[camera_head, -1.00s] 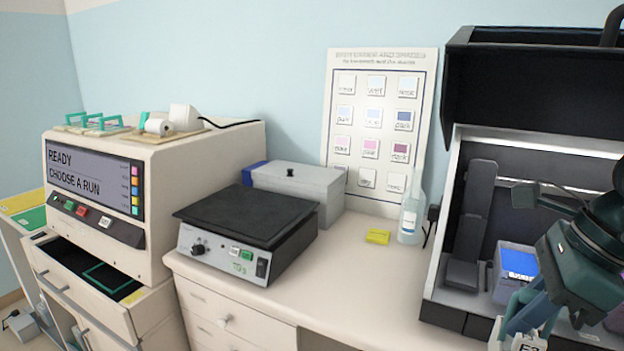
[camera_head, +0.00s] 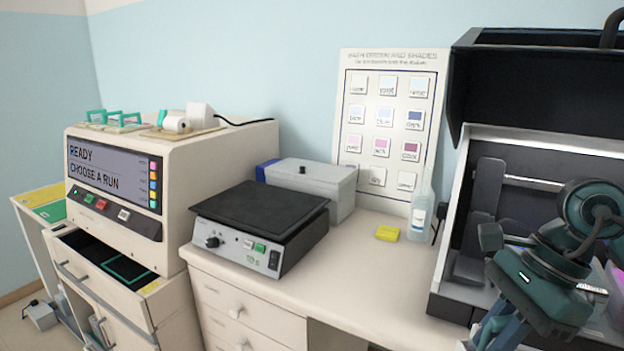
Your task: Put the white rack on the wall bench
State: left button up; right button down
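My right gripper (camera_head: 492,332) reaches down from the right to the bottom edge, in front of the dark open cabinet. Only a sliver of a white piece, which I take as the white rack (camera_head: 466,345), shows at its fingertips; the rest is below the picture. The gripper appears shut on it, though the tips are mostly cut off. The pale bench (camera_head: 345,285) along the wall spans the middle, left of the gripper. My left gripper is out of view.
The bench front between hot plate and cabinet is clear.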

jog(key=a+f+n+g+h, duration=0.2)
jog(key=f+n, duration=0.4)
jog(key=n, duration=0.2)
jog(key=w+a+f+n+g+h, duration=0.1)
jog(key=a+f+n+g+h, duration=0.1)
jog(key=f+n, duration=0.4)
jog(key=n, duration=0.3)
jog(key=shift+w+h, duration=0.25)
jog(key=shift+h, duration=0.05)
